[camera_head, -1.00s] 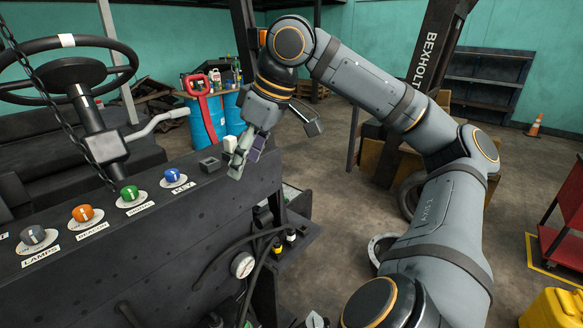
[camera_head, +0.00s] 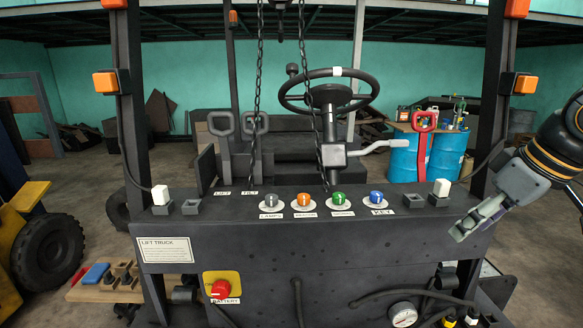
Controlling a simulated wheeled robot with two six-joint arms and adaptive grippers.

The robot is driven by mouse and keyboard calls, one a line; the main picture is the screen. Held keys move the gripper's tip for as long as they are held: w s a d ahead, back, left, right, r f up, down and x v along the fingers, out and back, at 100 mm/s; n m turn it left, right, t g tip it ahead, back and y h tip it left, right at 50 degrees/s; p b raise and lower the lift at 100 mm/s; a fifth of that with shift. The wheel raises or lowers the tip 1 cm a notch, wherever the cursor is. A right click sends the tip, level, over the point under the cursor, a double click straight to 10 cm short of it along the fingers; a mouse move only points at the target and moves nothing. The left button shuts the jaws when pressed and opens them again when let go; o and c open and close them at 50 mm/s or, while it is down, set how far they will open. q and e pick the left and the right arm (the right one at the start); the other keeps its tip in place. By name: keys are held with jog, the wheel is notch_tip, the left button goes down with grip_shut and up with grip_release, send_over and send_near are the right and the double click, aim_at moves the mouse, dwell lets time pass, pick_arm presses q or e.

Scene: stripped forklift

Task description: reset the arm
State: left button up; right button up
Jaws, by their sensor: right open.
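My right arm comes in at the right edge. Its gripper (camera_head: 472,222) is open and empty, pointing down and left, just right of the dark control panel (camera_head: 300,245). I cannot tell whether it touches the panel's end. A white block (camera_head: 441,187) stands on a dark square socket at the panel's right end, left of the gripper and apart from it in the picture. My left gripper is not in view.
The panel carries grey (camera_head: 272,201), orange (camera_head: 304,201), green (camera_head: 338,201) and blue (camera_head: 376,199) knobs. A red battery switch (camera_head: 221,289) is on its front. Two chains hang before the steering wheel (camera_head: 328,92). A dark upright post (camera_head: 497,85) stands near my right arm.

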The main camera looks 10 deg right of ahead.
jog(key=w+a+f+n, duration=0.1)
jog(key=w+a+f, duration=0.15)
jog(key=f, duration=0.65)
jog(key=w+a+f+n, duration=0.1)
jog(key=w+a+f, duration=0.15)
jog(key=f, duration=0.75)
jog(key=s+a+f, duration=0.1)
jog(key=a+f, duration=0.2)
jog(key=f, duration=0.5)
jog(key=s+a+f, duration=0.2)
jog(key=a+f, duration=0.1)
jog(key=f, duration=0.5)
jog(key=s+a+f+m+g+h, duration=0.15)
jog(key=s+f+m, duration=0.25)
jog(key=s+f, duration=0.55)
jog(key=s+d+f+b, duration=0.1)
jog(key=s+f, duration=0.2)
jog(key=f, duration=1.2)
jog(key=s+d+f+b, duration=0.2)
jog(key=f, duration=1.3)
pick_arm(q)
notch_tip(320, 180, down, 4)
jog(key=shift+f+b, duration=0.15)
jog(key=shift+b, duration=0.5)
pick_arm(e)
jog(key=s+f+g, duration=0.2)
jog(key=s+f, duration=1.2)
jog(key=s, duration=0.3)
jog(key=shift+d+f, duration=0.15)
jog(key=shift+f, duration=0.15)
